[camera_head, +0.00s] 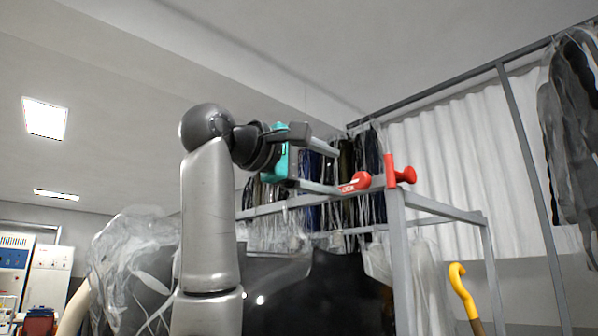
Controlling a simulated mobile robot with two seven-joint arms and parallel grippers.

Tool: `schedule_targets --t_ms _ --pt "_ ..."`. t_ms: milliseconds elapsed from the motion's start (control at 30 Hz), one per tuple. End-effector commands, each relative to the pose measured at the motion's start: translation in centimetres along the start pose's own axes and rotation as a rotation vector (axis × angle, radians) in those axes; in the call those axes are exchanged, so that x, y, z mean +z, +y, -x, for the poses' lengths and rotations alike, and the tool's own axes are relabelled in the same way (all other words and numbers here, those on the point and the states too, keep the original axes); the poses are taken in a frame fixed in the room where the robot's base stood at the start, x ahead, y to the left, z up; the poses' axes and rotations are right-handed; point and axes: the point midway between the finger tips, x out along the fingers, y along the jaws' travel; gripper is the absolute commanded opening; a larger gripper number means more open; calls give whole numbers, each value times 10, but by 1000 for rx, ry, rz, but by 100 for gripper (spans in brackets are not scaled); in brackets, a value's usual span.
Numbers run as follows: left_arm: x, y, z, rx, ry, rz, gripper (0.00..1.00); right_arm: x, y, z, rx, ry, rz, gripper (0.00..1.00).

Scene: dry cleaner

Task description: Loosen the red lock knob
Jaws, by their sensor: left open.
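A red knob with white lettering that seems to read LOCK (357,182) sits on the upper rail of a grey metal frame (398,250). To its right, a red upright piece with a round red end (404,174) is at the top of the frame's post. My left gripper (338,171) is open, its two grey fingers pointing right. The lower fingertip is close to the left side of the lettered knob; I cannot tell whether they touch. No object shows between the fingers. My right gripper is not in view.
Bagged dark garments (345,155) hang behind the gripper. A yellow hooked handle (462,290) stands at lower right. More bagged clothes (572,130) hang at far right, and a plastic-covered item (130,265) is at left. The space above the frame looks clear.

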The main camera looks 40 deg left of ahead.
Motion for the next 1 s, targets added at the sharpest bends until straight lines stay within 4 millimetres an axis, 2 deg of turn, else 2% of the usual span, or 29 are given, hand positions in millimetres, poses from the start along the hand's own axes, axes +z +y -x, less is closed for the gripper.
schedule_targets --t_ms 33,100,333,500,1000 --pt "0 -1 14 6 1 -1 76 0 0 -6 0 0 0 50" --pt "0 -1 29 4 1 -1 76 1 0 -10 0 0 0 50" --pt "0 0 64 2 0 -1 76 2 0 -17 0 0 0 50" --pt "0 0 72 -1 0 -1 76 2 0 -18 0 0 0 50" --pt "0 0 72 -2 0 0 76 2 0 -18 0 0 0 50"
